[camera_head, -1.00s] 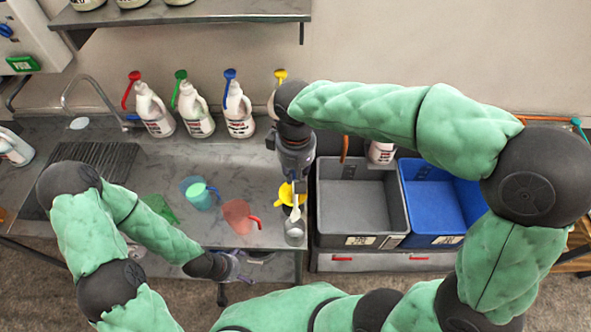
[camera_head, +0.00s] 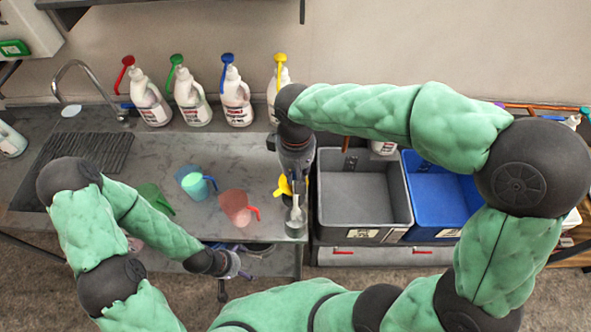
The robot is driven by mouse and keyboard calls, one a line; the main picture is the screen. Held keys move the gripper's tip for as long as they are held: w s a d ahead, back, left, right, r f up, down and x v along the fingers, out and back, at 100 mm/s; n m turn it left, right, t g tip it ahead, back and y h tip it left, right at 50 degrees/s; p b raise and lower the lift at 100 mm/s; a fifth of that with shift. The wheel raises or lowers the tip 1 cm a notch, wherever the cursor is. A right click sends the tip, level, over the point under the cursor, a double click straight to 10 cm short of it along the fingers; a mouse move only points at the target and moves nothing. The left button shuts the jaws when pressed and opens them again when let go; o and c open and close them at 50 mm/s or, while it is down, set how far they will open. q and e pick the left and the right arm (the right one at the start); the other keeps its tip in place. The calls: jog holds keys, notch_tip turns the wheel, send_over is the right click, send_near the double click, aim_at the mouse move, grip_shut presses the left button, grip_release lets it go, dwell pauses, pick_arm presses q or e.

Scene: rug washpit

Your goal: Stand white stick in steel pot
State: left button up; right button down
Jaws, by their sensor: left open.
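The steel pot (camera_head: 296,230) stands at the front right edge of the steel counter. The white stick (camera_head: 295,210) is upright, with its lower end at the pot's mouth. I cannot tell how deep it sits. My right gripper (camera_head: 295,190) points down just above the stick and pot. Its fingers overlap the stick's top, and I cannot tell whether they grip it. My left gripper (camera_head: 246,274) is open and empty, low in front of the counter's front edge, left of the pot.
A yellow jug (camera_head: 282,187) is close behind the pot. Red (camera_head: 237,207), blue (camera_head: 194,183) and green (camera_head: 153,197) jugs stand to the left. Several white bottles (camera_head: 238,98) line the wall. A grey bin (camera_head: 363,198) and a blue bin (camera_head: 437,200) are at right.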

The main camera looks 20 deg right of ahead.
jog(key=shift+f+b, duration=1.7)
jog(key=shift+f, duration=0.95)
jog(key=c, duration=1)
grip_release()
jog(key=shift+c, duration=0.2)
notch_tip(320, 180, up, 12)
jog(key=shift+r, duration=0.1)
